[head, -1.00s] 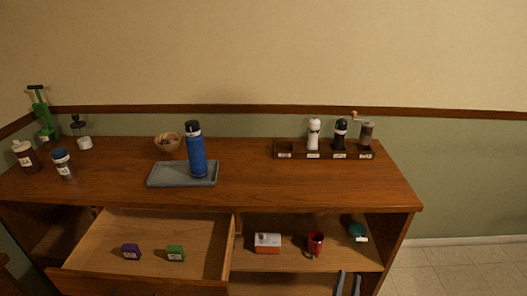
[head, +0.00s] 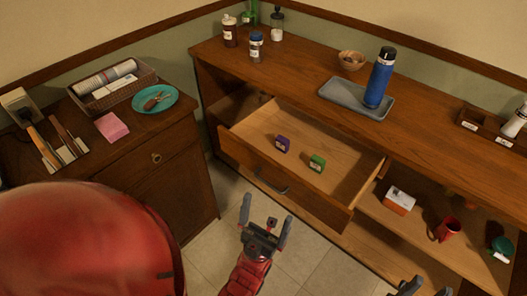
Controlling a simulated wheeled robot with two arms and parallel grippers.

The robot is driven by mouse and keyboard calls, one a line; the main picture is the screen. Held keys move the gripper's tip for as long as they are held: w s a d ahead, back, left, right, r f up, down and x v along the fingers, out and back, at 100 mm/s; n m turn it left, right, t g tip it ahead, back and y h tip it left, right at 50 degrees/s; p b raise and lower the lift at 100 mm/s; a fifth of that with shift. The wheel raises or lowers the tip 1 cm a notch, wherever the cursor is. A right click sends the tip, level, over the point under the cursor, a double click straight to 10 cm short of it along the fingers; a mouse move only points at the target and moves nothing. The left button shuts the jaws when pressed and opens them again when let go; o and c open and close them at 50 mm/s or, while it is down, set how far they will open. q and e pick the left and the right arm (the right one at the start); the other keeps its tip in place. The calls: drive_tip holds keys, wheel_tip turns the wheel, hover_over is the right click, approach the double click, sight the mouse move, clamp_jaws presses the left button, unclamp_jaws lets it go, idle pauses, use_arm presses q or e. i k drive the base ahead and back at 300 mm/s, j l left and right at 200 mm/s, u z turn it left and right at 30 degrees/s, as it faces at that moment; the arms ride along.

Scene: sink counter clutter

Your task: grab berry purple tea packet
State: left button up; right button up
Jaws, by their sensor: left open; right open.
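The small purple tea packet (head: 282,144) stands in the open drawer (head: 345,190) of the wooden counter, left of a green packet (head: 317,163). My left gripper (head: 266,215) is open and empty in front of the drawer, apart from both packets. My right gripper (head: 428,287) shows only its finger tips at the bottom edge; it is open, with nothing seen between the fingers.
The drawer front and its handle (head: 270,183) stand out toward me. A blue bottle (head: 380,77) stands on a grey tray (head: 330,92) on the counter. A side cabinet (head: 150,160) is at left. An orange-white box (head: 399,200) and red cup (head: 447,229) sit on the shelf.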

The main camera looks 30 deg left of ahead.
sight(282, 143)
drive_tip(key=u, duration=0.75)
